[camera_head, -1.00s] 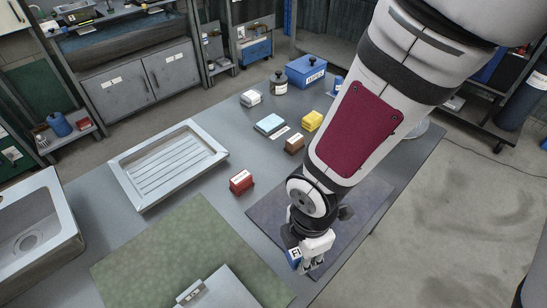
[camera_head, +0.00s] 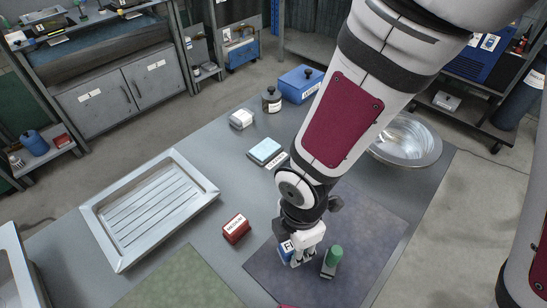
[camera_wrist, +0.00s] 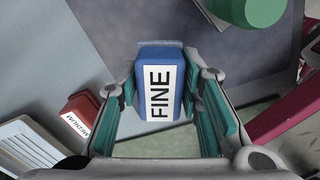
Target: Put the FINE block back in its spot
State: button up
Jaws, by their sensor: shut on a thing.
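The FINE block (camera_wrist: 160,88) is blue with a white label reading FINE. In the wrist view it sits between the two teal-padded fingers of my gripper (camera_wrist: 163,100), which is shut on it. In the head view the block (camera_head: 286,250) shows at the left side of my gripper (camera_head: 302,255), over the dark mat. A red block labelled MEDIUM (camera_head: 236,228) lies to the left on the grey table; it also shows in the wrist view (camera_wrist: 80,116). I cannot make out an empty spot for the FINE block; my arm hides part of the table.
A green-topped object (camera_head: 334,256) stands on the dark mat (camera_head: 365,245), close right of my gripper. A light blue block (camera_head: 266,151), white block (camera_head: 242,118), dark jar (camera_head: 272,100) and blue box (camera_head: 300,84) stand farther back. A metal tray (camera_head: 150,205) lies left, a bowl (camera_head: 408,140) right.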

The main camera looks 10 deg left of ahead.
send_over(268, 204)
jog(key=shift+f+p, duration=0.45)
jog(key=shift+f, duration=2)
jog(key=shift+f, duration=0.1)
jog(key=o, duration=0.7)
jog(key=shift+f, duration=0.1)
jog(key=o, duration=0.4)
notch_tip(268, 204, up, 12)
jog(key=shift+r, duration=0.2)
